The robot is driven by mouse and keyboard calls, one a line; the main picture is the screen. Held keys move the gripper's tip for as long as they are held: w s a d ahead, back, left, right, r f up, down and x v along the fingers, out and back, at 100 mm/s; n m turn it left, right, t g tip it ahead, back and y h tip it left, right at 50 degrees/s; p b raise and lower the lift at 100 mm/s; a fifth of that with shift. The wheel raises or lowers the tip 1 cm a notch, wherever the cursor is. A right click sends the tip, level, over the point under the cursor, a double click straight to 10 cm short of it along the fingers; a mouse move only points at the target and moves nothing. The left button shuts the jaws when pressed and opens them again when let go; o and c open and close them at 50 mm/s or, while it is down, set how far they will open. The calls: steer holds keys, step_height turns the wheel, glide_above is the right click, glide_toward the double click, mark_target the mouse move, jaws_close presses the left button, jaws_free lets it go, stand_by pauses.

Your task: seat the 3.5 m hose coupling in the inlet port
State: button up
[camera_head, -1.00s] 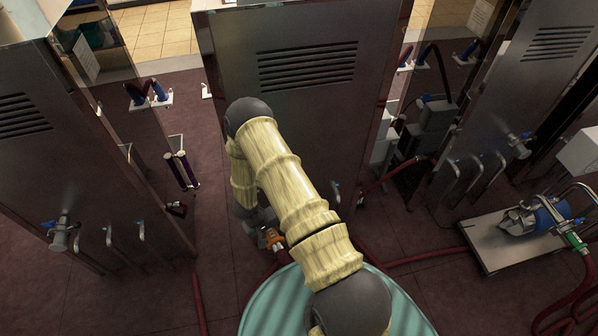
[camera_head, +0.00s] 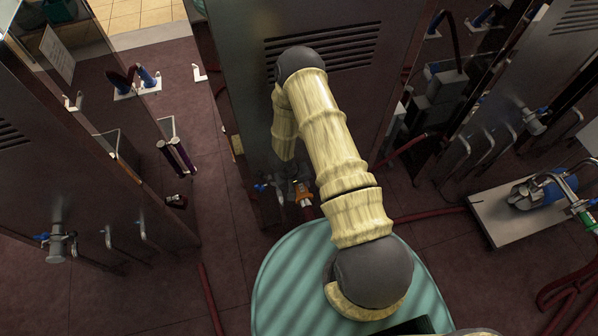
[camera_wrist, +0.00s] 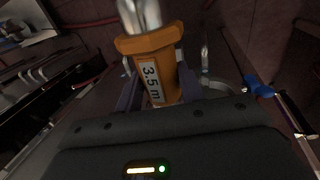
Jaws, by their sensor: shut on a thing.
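The orange hose coupling labelled "3.5 m" (camera_wrist: 150,62) is between the fingers of my gripper (camera_wrist: 157,88), which is shut on it. A shiny metal part runs from the coupling to the top edge of the wrist view. In the head view the orange coupling (camera_head: 303,196) is low by the middle cabinet, with my gripper (camera_head: 296,187) partly hidden by my arm. A grey round fitting, apparently the inlet port (camera_wrist: 216,86), is right of the coupling in the wrist view, with a blue lever (camera_wrist: 258,87). The lever (camera_head: 262,187) shows left of my gripper in the head view. The coupling appears apart from the port.
The middle cabinet (camera_head: 243,95) stands directly ahead. Other cabinets with valves and bent pipes stand left (camera_head: 60,150) and right (camera_head: 530,85). A pump on a pale base plate (camera_head: 490,222) is at right. Red hoses (camera_head: 211,300) lie on the dark floor.

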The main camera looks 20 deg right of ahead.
steer(key=shift+s, duration=0.25)
steer(key=shift+s+d, duration=0.1)
steer(key=shift+w+d+f+b, duration=0.3)
steer(key=shift+w+b, duration=0.15)
steer(key=shift+b, duration=0.65)
steer(key=shift+w+f+b, duration=0.15)
steer(key=shift+w+b, duration=0.25)
steer(key=shift+b, duration=0.45)
steer(key=w+b, duration=0.1)
steer(key=b, duration=0.2)
steer(key=shift+w+a+b, duration=0.25)
steer(key=shift+w+b, duration=0.1)
steer(key=shift+w, duration=0.05)
steer(key=shift+w+r, duration=0.15)
steer(key=shift+r, duration=0.2)
steer(key=shift+f, duration=0.2)
